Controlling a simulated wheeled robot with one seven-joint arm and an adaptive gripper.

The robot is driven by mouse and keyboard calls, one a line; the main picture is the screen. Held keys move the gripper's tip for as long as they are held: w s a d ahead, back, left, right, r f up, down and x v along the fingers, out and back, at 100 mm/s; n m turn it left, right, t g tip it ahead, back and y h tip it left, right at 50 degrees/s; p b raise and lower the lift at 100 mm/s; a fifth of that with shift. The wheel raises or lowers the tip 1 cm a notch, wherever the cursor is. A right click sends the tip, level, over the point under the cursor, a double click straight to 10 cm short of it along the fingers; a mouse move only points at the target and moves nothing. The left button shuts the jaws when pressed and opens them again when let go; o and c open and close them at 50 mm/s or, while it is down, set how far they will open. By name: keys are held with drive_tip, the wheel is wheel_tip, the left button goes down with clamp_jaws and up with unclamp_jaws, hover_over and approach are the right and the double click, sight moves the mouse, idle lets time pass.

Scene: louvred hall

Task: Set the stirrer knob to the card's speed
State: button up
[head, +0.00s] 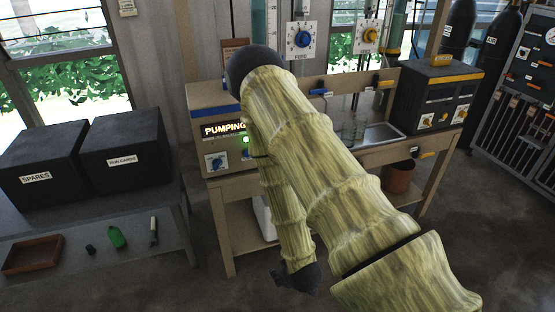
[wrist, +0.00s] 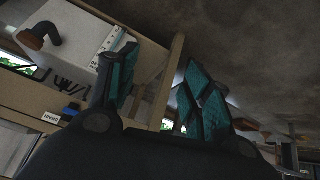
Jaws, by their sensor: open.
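No knob carries a readable stirrer label, and no card's speed can be read. A cabinet (head: 207,99) with a lit "PUMPING" display (head: 223,129) has a blue knob (head: 217,162) on a white plate; a second blue knob (head: 246,155) is partly behind my arm. A black unit (head: 437,95) to the right has two yellow knobs on its front. My gripper (head: 297,278) hangs low in front of the bench, apart from all knobs. In the wrist view my gripper (wrist: 155,80) is open, with nothing held between its fingers.
A blue dial (head: 303,39) marked FEED and a yellow dial (head: 369,36) are mounted above the bench. Black boxes marked SPARES (head: 39,165) and RUN CARDS (head: 124,146) stand on the left table, with a wooden tray (head: 33,254) lower down.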

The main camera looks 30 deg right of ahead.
drive_tip(key=w+d+r+n+t+h+b, duration=0.1)
drive_tip(key=w+d+r+t+h+b, duration=0.15)
drive_tip(key=w+d+r+t, duration=0.5)
drive_tip(key=w+d+r+n+t+h+b, duration=0.1)
drive_tip(key=w+d+r+t+b, duration=0.25)
drive_tip(key=w+d+r, duration=0.8)
drive_tip(key=w+r, duration=0.2)
drive_tip(key=w, duration=0.9)
drive_tip(key=shift+w+a+y, duration=0.15)
drive_tip(key=shift+w+y, duration=0.2)
drive_tip(key=shift+y, duration=0.1)
drive_tip(key=c, duration=1.1)
